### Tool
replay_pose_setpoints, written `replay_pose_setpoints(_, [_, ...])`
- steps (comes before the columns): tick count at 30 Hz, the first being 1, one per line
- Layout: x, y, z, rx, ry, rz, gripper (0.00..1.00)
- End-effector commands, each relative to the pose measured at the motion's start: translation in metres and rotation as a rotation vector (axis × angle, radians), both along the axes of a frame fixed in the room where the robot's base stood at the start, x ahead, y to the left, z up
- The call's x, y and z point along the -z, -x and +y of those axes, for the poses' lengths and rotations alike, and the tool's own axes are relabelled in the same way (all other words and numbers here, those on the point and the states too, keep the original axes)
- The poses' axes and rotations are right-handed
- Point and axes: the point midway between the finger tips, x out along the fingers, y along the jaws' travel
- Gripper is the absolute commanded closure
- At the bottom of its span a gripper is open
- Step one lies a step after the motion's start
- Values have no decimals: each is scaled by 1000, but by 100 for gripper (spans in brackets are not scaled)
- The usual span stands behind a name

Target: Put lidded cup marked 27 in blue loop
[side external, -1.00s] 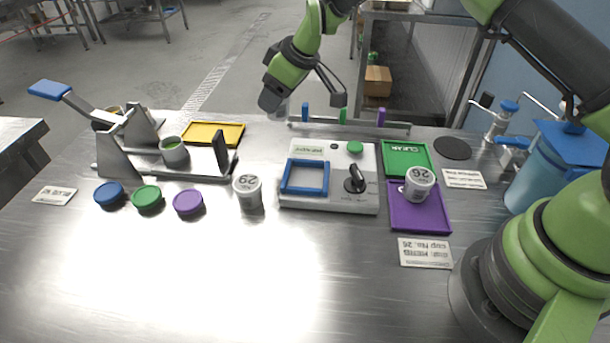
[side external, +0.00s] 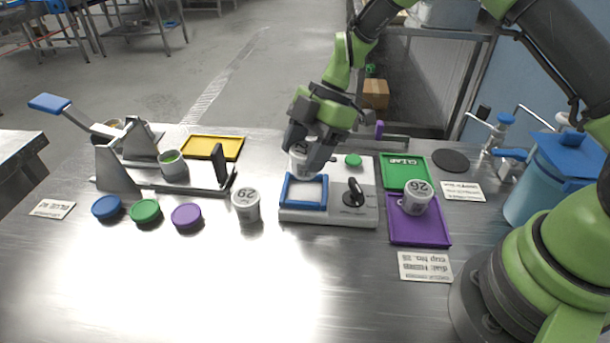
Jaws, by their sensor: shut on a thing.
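My gripper (side external: 308,146) is shut on a pale lidded cup (side external: 300,162) and holds it upright at the back edge of the blue loop. Only the start of the cup's number, a 2, shows; the fingers hide the rest. The blue loop (side external: 285,205) is a square frame on the left part of a white device (side external: 338,215). I cannot tell whether the cup's base touches the loop or hangs just above it.
A lidded cup marked 29 (side external: 246,206) stands left of the device. Another marked 26 (side external: 416,199) stands on the purple tray (side external: 420,234), with a green tray (side external: 400,170) behind. Blue, green and purple lids (side external: 145,211) lie at left. A lever press (side external: 115,168) stands behind them.

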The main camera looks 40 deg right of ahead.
Motion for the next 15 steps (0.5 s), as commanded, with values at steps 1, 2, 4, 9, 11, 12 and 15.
replay_pose_setpoints(1, [6,0,0,1,0,3,71])
replay_pose_setpoints(2, [8,0,0,1,0,2,71])
replay_pose_setpoints(4, [16,0,0,1,0,2,71])
replay_pose_setpoints(9, [42,0,0,3,0,3,71])
replay_pose_setpoints(11, [48,0,0,2,1,1,71])
replay_pose_setpoints(12, [50,0,0,2,1,0,71])
replay_pose_setpoints(15, [51,-1,0,3,0,-2,71])
